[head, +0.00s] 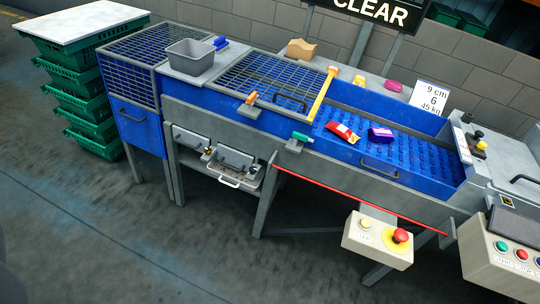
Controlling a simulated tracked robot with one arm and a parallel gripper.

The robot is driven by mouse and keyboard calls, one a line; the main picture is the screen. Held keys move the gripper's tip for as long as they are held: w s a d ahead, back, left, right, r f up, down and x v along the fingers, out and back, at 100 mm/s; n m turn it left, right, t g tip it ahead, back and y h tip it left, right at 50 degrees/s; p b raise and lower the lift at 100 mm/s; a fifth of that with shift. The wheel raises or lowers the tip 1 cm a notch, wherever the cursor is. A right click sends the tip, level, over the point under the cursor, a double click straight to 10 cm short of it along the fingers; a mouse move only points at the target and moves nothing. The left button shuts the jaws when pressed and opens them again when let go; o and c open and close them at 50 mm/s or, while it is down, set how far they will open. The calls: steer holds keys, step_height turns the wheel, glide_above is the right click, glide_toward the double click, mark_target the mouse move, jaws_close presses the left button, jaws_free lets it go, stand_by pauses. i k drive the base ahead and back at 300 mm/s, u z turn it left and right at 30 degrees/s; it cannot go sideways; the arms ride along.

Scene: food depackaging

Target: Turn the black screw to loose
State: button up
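Small black knobs stand on the grey housing at the right end of the blue machine; one black knob (466,117) sits near the back edge and another black knob (478,134) stands above a yellow part. I cannot tell which of them, if any, is the black screw, as they are too small to make out. My gripper is not in view, and nothing shown touches the knobs.
The blue machine (215,116) has a mesh cover and a bed with a red packet (342,132) and a purple packet (381,135). An emergency-stop box (377,240) and button panel (500,262) project in front. Green crates (88,107) stand left. Floor in front is clear.

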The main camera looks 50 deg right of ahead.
mark_target(252, 170)
steer(key=z, duration=0.55)
steer(key=i, duration=1.7)
steer(key=z, duration=0.5)
